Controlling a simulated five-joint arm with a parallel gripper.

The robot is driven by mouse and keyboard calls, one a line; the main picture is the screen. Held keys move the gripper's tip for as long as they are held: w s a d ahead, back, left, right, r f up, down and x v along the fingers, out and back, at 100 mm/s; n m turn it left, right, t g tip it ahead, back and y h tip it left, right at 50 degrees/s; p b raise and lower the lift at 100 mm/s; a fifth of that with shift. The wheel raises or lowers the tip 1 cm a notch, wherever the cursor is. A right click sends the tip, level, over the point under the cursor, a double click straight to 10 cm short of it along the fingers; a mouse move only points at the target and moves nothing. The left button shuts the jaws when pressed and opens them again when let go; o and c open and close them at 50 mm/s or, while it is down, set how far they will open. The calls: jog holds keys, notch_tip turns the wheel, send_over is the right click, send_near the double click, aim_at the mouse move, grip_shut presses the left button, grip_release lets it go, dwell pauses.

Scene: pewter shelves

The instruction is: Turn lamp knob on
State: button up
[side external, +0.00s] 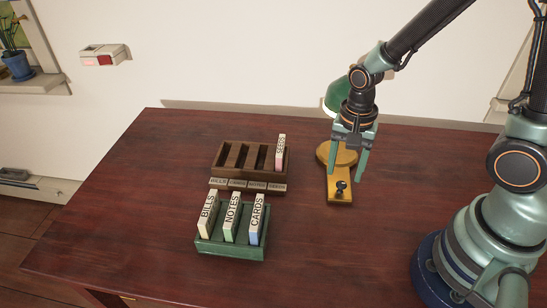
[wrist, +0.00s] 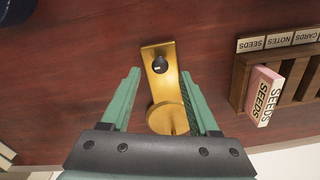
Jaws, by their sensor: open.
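The lamp has a brass base (side external: 340,188) on the table, and its green shade (side external: 337,97) shows behind my arm in the side view. A black knob (side external: 341,188) sits on the front end of the base; it also shows in the wrist view (wrist: 160,64). My gripper (side external: 348,176) is open, with its two green fingers pointing down above the lamp base. In the wrist view the fingers (wrist: 158,78) frame the brass strip with nothing between the tips, and the knob lies beyond them. The lamp stem is mostly hidden by my gripper.
A brown slotted rack (side external: 233,155) holds a pink SEEDS block (side external: 280,153) left of the lamp. A green tray (side external: 232,246) in front holds BILLS, NOTES and CARDS blocks. The table (side external: 130,200) is clear at left and in front of the lamp.

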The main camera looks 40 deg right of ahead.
notch_tip(320, 180, up, 9)
dwell(0.4)
jog(key=shift+r, duration=0.1)
notch_tip(320, 180, up, 8)
jog(key=n+t, duration=0.5)
jog(key=n, duration=0.5)
send_over(342, 183)
jog(key=d, duration=0.2)
jog(key=shift+s+r+n+t, duration=0.3)
jog(key=shift+r+n, duration=0.4)
jog(key=shift+n, duration=0.4)
